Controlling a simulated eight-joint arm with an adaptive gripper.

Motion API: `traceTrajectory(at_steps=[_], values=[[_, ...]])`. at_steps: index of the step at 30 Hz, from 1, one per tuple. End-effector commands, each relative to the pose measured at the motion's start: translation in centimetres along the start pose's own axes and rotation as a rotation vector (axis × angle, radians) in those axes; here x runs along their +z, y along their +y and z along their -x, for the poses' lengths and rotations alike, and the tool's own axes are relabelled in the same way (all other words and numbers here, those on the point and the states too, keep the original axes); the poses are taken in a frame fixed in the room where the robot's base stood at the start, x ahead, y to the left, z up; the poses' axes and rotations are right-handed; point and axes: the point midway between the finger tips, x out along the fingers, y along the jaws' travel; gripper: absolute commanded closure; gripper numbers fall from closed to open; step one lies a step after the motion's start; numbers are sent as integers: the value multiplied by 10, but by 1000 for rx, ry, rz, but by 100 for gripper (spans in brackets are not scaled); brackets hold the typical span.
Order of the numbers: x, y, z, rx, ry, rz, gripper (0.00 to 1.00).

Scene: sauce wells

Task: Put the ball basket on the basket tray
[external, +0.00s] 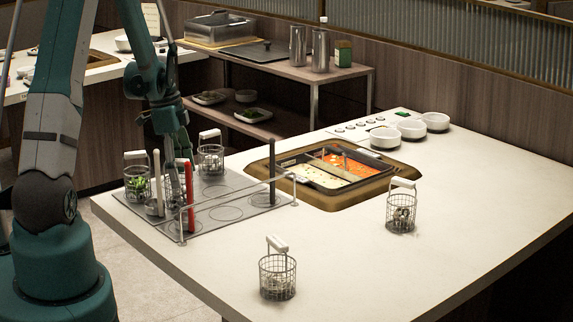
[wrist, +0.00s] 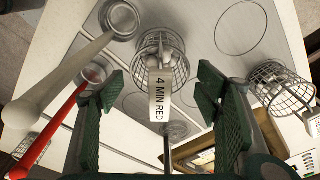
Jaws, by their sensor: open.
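Two wire baskets with white handles stand on the bare counter: a front basket (external: 278,278) and a right basket (external: 401,214). Their small pale contents are too unclear to tell which is the ball basket. The grey basket tray (external: 235,212), marked with circles, holds a basket of greens (external: 137,187) and a rear basket (external: 210,160). My gripper (external: 172,178) is low over the tray's left part, open. In the wrist view my gripper (wrist: 162,92) has its fingers on both sides of a basket handle labelled "4 MIN RED" (wrist: 160,98), with its wire basket (wrist: 165,58) beyond.
A thin rail (external: 240,192) stands over the tray. The sauce well (external: 330,190) is behind it. White bowls (external: 411,130) stand at the back; the counter's front is mostly clear.

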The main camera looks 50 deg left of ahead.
Motion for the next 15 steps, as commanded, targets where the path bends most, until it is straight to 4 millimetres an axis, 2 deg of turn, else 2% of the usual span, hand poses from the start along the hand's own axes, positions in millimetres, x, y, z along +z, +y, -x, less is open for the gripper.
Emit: traceTrajectory(at_steps=[15], values=[[0, 0, 72, 0, 0, 1, 36]])
